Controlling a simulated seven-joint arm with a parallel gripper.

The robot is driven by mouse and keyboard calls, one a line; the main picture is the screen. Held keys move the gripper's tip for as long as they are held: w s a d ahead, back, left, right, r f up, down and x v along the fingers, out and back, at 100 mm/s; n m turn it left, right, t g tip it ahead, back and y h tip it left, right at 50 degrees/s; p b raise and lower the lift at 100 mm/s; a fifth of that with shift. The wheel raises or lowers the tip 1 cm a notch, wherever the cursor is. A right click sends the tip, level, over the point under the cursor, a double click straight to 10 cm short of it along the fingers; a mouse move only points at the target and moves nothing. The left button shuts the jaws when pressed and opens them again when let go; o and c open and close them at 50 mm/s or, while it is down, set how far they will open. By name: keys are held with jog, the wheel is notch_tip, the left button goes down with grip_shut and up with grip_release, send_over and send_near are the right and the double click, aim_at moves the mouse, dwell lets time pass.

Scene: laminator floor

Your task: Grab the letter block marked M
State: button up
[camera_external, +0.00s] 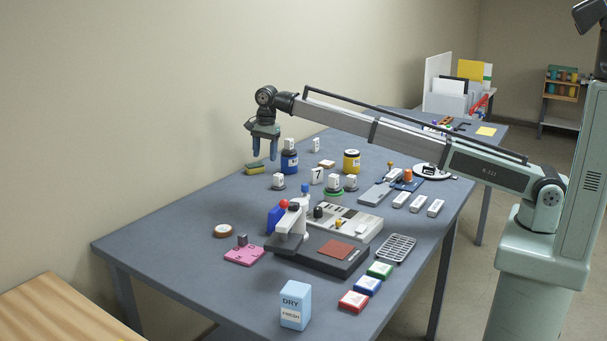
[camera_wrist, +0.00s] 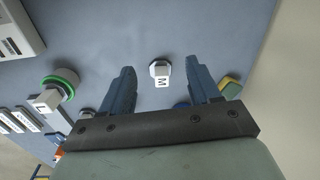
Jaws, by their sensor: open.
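The letter block marked M (camera_wrist: 162,80) is a white cube on a small grey round base (camera_wrist: 157,66). In the wrist view it shows between my two fingers, with the letter on its side. In the external view, a white block (camera_external: 278,179) on a grey disc near the sponge appears to be this one; its letter is too small to read. My gripper (camera_external: 264,157) is open and empty, pointing down above the table, up and slightly left of that block. In the wrist view my gripper (camera_wrist: 160,65) has its blue fingers spread on either side of the block, not touching it.
A block marked L (camera_wrist: 47,101) sits by a green ring (camera_wrist: 61,82). A yellow-green sponge (camera_external: 255,169), blue jar (camera_external: 289,163), yellow jar (camera_external: 352,161) and block marked 7 (camera_external: 317,176) stand around. The table (camera_external: 180,225) is clear at left.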

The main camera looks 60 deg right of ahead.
jog(key=r+m, duration=0.1)
jog(key=m, duration=0.1)
send_over(278, 175)
jog(key=shift+g, duration=0.4)
jog(key=f, duration=0.8)
jog(key=shift+w+a+f, duration=0.1)
jog(key=shift+w+f, duration=0.1)
jog(key=shift+s+d+f, duration=0.1)
jog(key=shift+d+f, duration=0.05)
jog(key=shift+f, duration=1.1)
jog(key=shift+s+d+f, duration=0.1)
jog(key=shift+f, duration=1.15)
grip_shut()
